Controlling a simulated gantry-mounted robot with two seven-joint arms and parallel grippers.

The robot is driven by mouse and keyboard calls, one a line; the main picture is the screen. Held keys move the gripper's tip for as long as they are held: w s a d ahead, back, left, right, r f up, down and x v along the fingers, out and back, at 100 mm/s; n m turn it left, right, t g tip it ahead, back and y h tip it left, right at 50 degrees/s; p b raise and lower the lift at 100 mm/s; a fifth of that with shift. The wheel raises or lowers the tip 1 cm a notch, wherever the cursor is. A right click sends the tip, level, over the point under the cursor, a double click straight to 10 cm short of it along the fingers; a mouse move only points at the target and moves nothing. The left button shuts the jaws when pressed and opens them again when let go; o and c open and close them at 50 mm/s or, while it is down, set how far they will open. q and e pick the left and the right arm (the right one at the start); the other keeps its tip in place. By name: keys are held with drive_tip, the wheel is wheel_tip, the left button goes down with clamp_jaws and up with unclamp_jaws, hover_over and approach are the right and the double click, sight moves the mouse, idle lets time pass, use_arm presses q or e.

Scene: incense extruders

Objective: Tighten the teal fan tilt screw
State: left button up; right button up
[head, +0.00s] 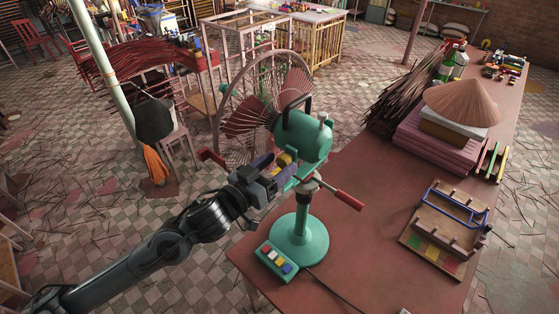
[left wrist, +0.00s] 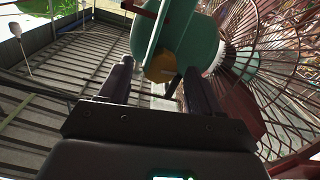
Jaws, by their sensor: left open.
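The teal fan (head: 305,138) stands on the near left part of the reddish table, with a round base and a brown wire cage. A yellow knob (head: 284,160), which looks like the tilt screw, sits under the motor housing. My left gripper (head: 276,170) is at the fan's neck, beside the knob. In the left wrist view the knob (left wrist: 160,67) shows beyond and between the two dark fingers of the open left gripper (left wrist: 158,84). I cannot tell whether the fingers touch it. My right gripper is not in view.
Red-handled bars (head: 348,200) stick out from the fan's neck on both sides. The fan cage (left wrist: 270,75) is close on the right of the left gripper. A wooden tray (head: 438,235), pink stacked boxes (head: 435,150) and a conical hat (head: 462,101) occupy the table's right side.

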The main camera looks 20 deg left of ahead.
use_arm(q)
drive_tip(key=shift+w+d, duration=0.25)
drive_tip(key=shift+w, duration=0.3)
drive_tip(key=c, duration=1)
drive_tip(key=shift+c, duration=0.2)
